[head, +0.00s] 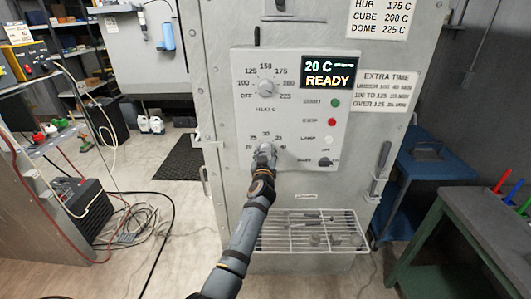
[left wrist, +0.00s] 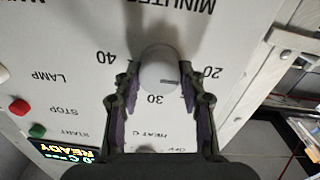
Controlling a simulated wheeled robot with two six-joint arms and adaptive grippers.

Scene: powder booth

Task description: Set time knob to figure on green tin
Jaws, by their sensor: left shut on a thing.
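The time knob is a light grey round knob (left wrist: 159,68) on the oven's white control panel (head: 300,120), which is marked MINUTES in the left wrist view. Figures 20, 30 and 40 show around it, upside down in that view. A dark mark on the knob lies toward the side between 30 and 20. My left gripper (head: 265,150) is shut on this knob, with a finger on each side (left wrist: 160,88). In the head view the gripper mostly hides the knob. I cannot make out a green tin with a figure. My right gripper is out of view.
The heat knob (head: 266,88) is above on the same panel. A display (head: 327,73) reads 20 C READY. Green (head: 335,103) and red (head: 332,122) buttons sit to the right. A wire rack (head: 310,230) juts out below. A green bench (head: 465,225) stands at the right.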

